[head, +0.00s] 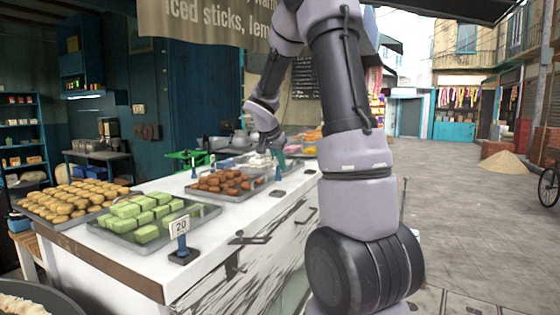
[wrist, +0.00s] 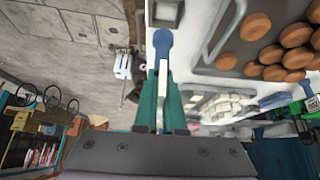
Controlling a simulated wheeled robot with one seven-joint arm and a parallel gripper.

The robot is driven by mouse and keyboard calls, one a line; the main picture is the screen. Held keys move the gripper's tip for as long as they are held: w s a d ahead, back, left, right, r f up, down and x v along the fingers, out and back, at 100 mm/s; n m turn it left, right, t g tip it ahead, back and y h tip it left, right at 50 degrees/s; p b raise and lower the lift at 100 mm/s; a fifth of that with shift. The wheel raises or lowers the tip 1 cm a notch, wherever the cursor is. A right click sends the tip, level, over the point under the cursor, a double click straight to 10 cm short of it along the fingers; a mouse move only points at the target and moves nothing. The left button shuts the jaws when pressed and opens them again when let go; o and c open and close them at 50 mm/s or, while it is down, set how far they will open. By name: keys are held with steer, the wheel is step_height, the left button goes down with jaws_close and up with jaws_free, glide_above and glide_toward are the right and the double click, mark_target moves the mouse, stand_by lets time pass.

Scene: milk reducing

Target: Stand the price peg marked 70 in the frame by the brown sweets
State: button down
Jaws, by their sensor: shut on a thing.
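My gripper (wrist: 160,95) has teal fingers shut on a price peg (wrist: 163,42) with a blue end and a thin white plate seen edge-on. The number on it cannot be read. The peg (head: 278,174) also shows small in the head view, just above the counter. The brown sweets (head: 225,182) lie in a metal tray, and also show at the right of the wrist view (wrist: 296,35). A small square frame (head: 280,193) sits on the counter beside that tray. In the wrist view the frame (wrist: 165,13) lies beyond the peg's blue end, apart from it.
A peg marked 20 (head: 181,230) stands in a dark base at the front of the white counter (head: 225,222). Trays of green sweets (head: 140,215) and brown biscuits (head: 75,198) fill the left. Further trays stand behind. Open paving (head: 470,220) lies to the right.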

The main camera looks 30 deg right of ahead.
mark_target(280, 178)
steer(key=shift+a+f, duration=0.1)
steer(key=shift+f, duration=2.35)
steer(key=shift+f, duration=0.15)
steer(key=c, duration=0.9)
jaws_free()
steer(key=v, duration=1.1)
steer(key=shift+s, duration=0.1)
steer(key=s+a+r+n+t+y, duration=0.1)
steer(key=s+a, duration=0.3)
steer(key=s, duration=0.4)
steer(key=s+a+r+n+t+y, duration=0.1)
steer(key=s+a+r+n+y, duration=0.2)
steer(key=s, duration=0.5)
steer(key=s+a+r+n+t+y, duration=0.1)
steer(key=s+a+r+n+y, duration=0.1)
steer(key=s+a, duration=0.3)
steer(key=shift+s+r+y, duration=0.2)
steer(key=shift+s+y, duration=0.15)
steer(key=shift+s, duration=0.45)
steer(key=shift+s+r+y, duration=0.2)
steer(key=shift+s+y, duration=0.15)
steer(key=shift+s, duration=0.5)
